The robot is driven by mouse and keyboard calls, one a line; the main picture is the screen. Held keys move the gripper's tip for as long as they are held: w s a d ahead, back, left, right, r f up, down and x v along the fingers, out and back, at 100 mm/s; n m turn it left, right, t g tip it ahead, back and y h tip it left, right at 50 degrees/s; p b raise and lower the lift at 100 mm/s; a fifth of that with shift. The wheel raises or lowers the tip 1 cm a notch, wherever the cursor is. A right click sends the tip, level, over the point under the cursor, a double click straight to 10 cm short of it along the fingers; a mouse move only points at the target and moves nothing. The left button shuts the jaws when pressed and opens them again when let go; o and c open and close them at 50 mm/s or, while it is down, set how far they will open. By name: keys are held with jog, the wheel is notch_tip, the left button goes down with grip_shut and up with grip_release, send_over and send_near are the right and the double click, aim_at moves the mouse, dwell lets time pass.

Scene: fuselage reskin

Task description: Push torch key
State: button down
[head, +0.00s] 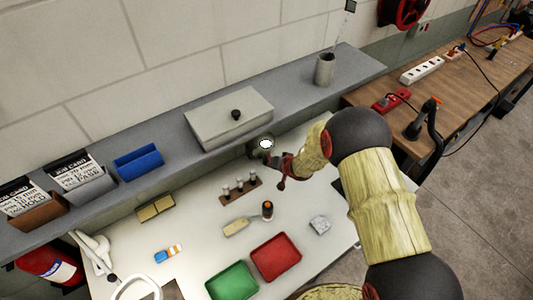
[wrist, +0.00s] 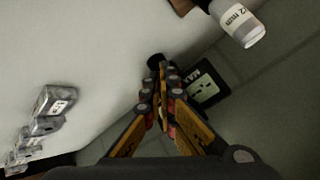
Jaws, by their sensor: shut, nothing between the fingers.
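My gripper (head: 272,163) is shut and empty, reaching toward the back edge of the bench below the shelf. In the wrist view its fingertips (wrist: 163,75) are together beside a small black rounded thing (wrist: 155,61); I cannot tell whether they touch it. A dark round thing with a bright white face (head: 265,144) sits just beyond the gripper, under the shelf edge. A short black cylinder with an orange top (head: 267,209) stands on the bench. I cannot tell which of these is the torch, and no key can be made out.
A rack with several small cylinders (head: 238,188) stands left of the gripper. A red tray (head: 276,258), a green tray (head: 233,282) and a scraper (head: 237,228) lie nearer. A grey box (head: 229,118) sits on the shelf. A black labelled block (wrist: 207,84) is beside the fingers.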

jog(key=shift+s, duration=0.1)
jog(key=shift+s+d, duration=0.35)
jog(key=shift+s, duration=0.15)
jog(key=shift+s+d+p, duration=0.3)
jog(key=shift+s+d, duration=0.25)
jog(key=shift+s, duration=0.3)
jog(key=shift+s+d+p, duration=0.35)
jog(key=shift+s+d, duration=0.25)
jog(key=shift+s, duration=0.2)
jog(key=shift+s+d+p, duration=0.3)
jog(key=shift+s+d, duration=0.25)
jog(key=shift+s, duration=0.3)
